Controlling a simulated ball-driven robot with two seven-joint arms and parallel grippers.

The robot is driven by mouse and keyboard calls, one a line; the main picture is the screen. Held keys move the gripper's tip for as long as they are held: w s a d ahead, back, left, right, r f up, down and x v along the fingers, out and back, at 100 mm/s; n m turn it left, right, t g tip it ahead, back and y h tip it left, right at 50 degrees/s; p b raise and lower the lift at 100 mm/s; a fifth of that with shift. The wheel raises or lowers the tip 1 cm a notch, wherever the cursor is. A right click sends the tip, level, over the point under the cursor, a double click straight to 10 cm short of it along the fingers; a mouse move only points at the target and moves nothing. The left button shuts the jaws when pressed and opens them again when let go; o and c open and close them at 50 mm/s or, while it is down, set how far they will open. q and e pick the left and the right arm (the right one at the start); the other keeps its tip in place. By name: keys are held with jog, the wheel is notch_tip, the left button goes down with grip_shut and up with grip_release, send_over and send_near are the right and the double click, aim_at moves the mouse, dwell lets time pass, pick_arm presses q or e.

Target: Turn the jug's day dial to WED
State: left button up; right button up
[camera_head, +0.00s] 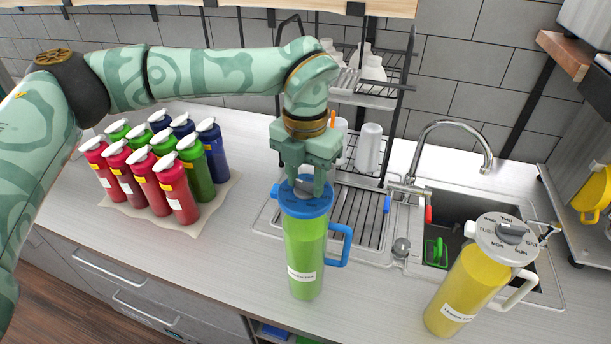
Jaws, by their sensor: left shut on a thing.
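A green jug (304,258) with a blue lid and blue handle stands upright on the counter near its front edge. My left gripper (304,186) points straight down over this jug's lid and is shut on the grey day dial (309,188) on top. The fingers hide much of the dial, so its setting cannot be read. A second, yellow jug (467,287) with a white handle stands at the right. Its grey lid has a dial (511,233) with day names around it, THU, TUE, SAT, MON and SUN among them. My right gripper is not in view.
Several red, green and blue bottles (165,170) stand on a mat at the left. A dish rack (355,215) and a sink (450,215) with a tap lie behind the jugs. The counter between bottles and green jug is clear.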

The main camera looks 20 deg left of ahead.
aim_at(306, 183)
pick_arm(q)
jog(key=shift+r+m, duration=0.1)
jog(key=shift+m, duration=2)
jog(key=o, duration=1)
jog(key=shift+r, duration=0.5)
notch_tip(306, 183, up, 15)
jog(key=shift+r+b, duration=0.15)
jog(key=shift+b, duration=0.4)
